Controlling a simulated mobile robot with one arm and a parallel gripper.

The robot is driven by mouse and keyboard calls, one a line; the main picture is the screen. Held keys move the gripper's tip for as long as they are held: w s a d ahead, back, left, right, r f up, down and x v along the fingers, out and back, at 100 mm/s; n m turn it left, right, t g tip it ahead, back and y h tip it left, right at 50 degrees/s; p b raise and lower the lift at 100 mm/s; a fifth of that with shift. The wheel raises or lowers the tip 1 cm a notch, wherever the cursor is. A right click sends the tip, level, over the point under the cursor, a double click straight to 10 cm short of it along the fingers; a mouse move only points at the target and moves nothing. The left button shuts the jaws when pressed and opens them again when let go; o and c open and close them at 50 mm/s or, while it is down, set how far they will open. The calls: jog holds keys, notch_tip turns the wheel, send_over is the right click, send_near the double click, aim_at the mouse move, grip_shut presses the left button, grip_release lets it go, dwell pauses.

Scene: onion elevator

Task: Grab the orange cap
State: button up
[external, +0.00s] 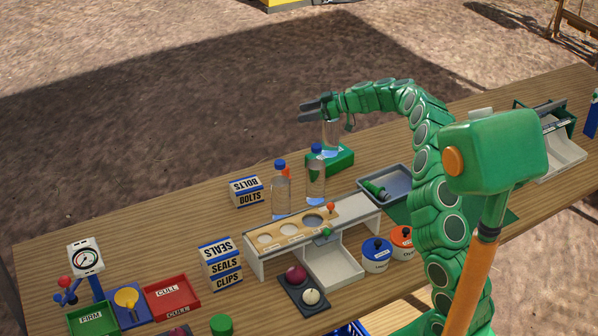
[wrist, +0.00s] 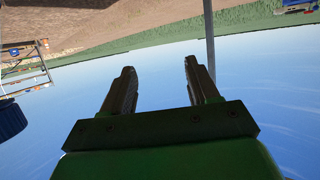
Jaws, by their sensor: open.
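A small orange piece (external: 286,171) shows partly behind a blue-capped clear bottle (external: 281,192); I cannot tell whether it is a cap. A canister with an orange lid (external: 402,235) stands right of the bench's middle, next to a blue-lidded canister (external: 376,253). A small orange knob (external: 331,207) sits on the raised rack. My gripper (external: 304,110) is held above the far side of the bench, pointing left, above the bottles and apart from them. In the wrist view its two fingers (wrist: 160,66) stand apart with nothing between them.
A second blue-capped bottle (external: 316,178) and a clear bottle (external: 330,140) stand close below my gripper, by a green block (external: 338,158). The rack (external: 350,210) lies in front. Label boxes (external: 247,191) stand left. The bench's far left is bare.

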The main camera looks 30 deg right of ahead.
send_near(288, 167)
jog(key=x, duration=0.3)
jog(key=shift+w+f, duration=0.1)
jog(key=shift+f, duration=0.1)
jog(key=shift+x, duration=3.85)
jog(key=shift+a+r, duration=0.15)
jog(key=c, duration=1)
